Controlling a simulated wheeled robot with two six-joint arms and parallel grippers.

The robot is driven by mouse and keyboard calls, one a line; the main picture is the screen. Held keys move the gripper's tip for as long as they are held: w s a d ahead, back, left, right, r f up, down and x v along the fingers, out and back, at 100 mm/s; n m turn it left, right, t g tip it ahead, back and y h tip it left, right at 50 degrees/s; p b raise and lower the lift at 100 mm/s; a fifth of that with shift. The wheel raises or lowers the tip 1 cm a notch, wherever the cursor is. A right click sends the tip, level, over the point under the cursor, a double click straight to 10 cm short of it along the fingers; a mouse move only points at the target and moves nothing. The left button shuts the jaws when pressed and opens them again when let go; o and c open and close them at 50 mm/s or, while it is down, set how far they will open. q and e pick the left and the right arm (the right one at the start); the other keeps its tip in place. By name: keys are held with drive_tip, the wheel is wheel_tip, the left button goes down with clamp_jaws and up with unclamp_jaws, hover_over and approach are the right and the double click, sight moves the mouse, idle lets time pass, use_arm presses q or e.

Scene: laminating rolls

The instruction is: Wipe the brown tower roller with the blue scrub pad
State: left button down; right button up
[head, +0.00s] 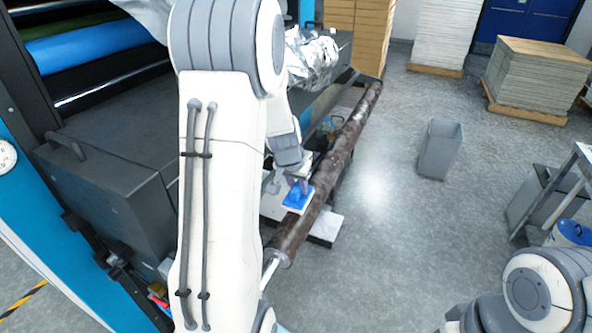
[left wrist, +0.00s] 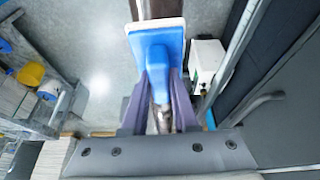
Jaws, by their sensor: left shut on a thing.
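The brown tower roller (head: 335,165) is a long, dark, mottled cylinder running diagonally, with a pale shaft at its near end. My left gripper (head: 299,186) is shut on the blue scrub pad (head: 296,199), at the roller's left side near its lower half. In the left wrist view, the purple-grey fingers (left wrist: 161,80) grip the pad's blue handle (left wrist: 156,48); its pale face is at the top, with the roller (left wrist: 158,8) behind. Whether the pad touches the roller I cannot tell. My right arm shows at the lower right; its gripper is out of view.
A dark machine (head: 110,180) with a blue roll (head: 85,45) stands at the left. A crumpled silver-wrapped object (head: 312,57) lies above the roller. A grey bin (head: 440,148) stands on the open floor to the right. Stacked sheets (head: 535,75) sit on pallets behind.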

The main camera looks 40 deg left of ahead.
use_arm(q)
drive_tip(key=shift+r+p, duration=1.15)
drive_tip(key=shift+r, duration=0.6)
drive_tip(key=shift+f, duration=0.1)
